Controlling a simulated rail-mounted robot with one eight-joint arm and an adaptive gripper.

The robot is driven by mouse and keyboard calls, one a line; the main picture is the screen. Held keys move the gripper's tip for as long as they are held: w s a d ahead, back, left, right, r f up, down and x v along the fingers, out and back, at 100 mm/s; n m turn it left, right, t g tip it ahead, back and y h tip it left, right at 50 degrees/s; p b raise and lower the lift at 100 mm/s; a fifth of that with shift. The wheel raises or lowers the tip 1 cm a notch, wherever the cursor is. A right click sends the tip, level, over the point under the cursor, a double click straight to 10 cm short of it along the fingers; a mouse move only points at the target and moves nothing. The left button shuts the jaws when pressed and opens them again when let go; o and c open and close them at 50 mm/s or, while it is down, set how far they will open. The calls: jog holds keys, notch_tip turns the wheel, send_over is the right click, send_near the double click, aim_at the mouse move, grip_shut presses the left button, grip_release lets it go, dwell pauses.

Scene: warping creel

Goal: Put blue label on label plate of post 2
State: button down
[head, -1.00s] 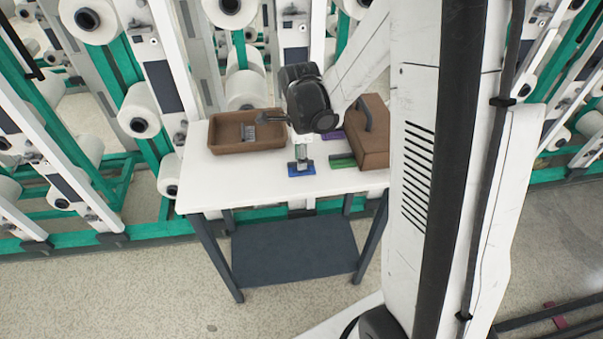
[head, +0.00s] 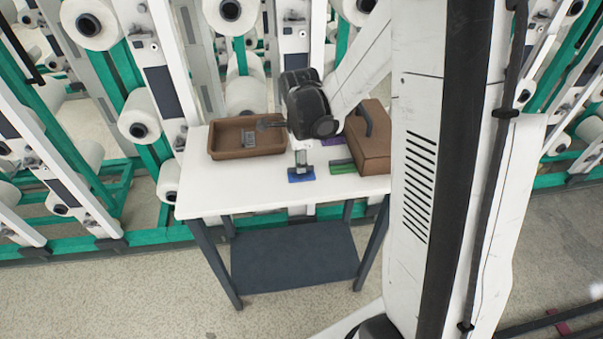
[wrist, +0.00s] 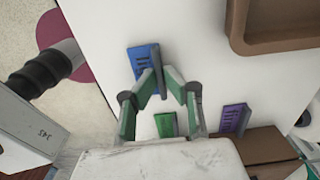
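The blue label (head: 301,175) lies flat on the white table near its front edge. It also shows in the wrist view (wrist: 143,58), with dark markings and an upright grey tab. My gripper (head: 302,160) points down right over the label. In the wrist view my fingertips (wrist: 160,78) are on either side of the tab; whether they grip it cannot be told. White posts with dark plates stand behind the table; I cannot tell which one is post 2.
A green label (head: 343,166) and a purple label (wrist: 234,118) lie near a brown box (head: 369,140) with a handle. A brown tray (head: 222,152) holds a small grey item. The white table's (head: 235,197) front left is clear. Yarn spools surround the posts.

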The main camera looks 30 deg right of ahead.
jog(key=shift+r+p, duration=0.75)
jog(key=shift+r, duration=0.75)
